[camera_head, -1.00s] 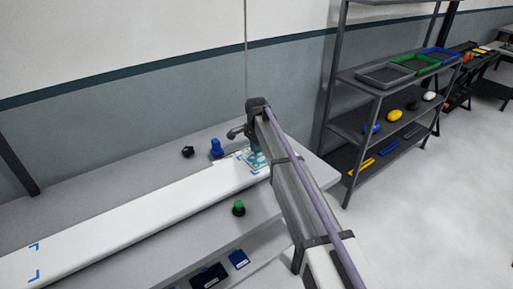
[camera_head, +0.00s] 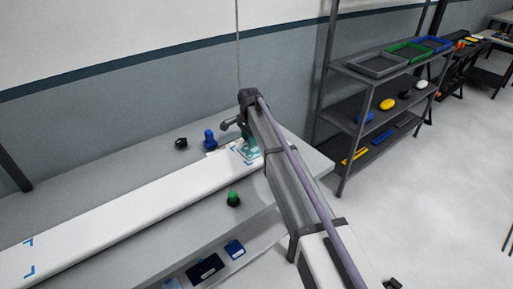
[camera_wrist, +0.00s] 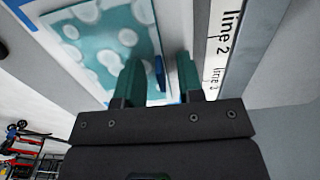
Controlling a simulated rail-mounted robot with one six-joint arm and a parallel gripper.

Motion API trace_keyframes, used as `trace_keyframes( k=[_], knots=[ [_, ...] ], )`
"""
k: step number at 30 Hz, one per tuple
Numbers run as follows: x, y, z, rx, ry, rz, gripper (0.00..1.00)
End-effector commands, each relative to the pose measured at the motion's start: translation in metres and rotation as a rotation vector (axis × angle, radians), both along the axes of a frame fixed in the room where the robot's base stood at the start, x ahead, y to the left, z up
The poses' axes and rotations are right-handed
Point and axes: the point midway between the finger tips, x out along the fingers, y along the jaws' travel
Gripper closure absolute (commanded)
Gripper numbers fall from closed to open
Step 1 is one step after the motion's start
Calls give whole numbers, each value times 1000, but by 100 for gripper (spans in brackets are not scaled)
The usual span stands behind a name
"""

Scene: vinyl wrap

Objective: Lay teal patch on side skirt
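The teal patch (camera_head: 248,151), with pale blotches, lies flat at the far right end of the long white side skirt (camera_head: 120,215). It fills the upper left of the wrist view (camera_wrist: 95,42), and a small blue tab (camera_wrist: 159,73) stands at its edge. My gripper (camera_wrist: 158,75) is over that edge, its two teal fingers apart with the tab between them. In the head view my arm hides part of the gripper and of the skirt's end.
Blue corner marks (camera_head: 28,242) show on the skirt. A black knob (camera_head: 181,143), a blue knob (camera_head: 209,138) and a green-topped knob (camera_head: 233,198) stand on the bench around it. A strip printed "line 2" (camera_wrist: 225,30) runs beside the patch. A shelf rack (camera_head: 375,120) stands at right.

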Motion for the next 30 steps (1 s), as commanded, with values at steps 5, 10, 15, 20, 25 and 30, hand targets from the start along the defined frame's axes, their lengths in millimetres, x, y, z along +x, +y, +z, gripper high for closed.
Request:
trace_keyframes(
  k=[5,10,15,20,25,30],
  knots=[
    [0,0,6,0,0,0,65],
    [0,0,37,0,0,0,65],
    [0,0,81,0,0,0,65],
    [0,0,108,0,0,0,65],
    [0,0,110,0,0,0,65],
    [0,0,108,0,0,9,65]
  ],
)
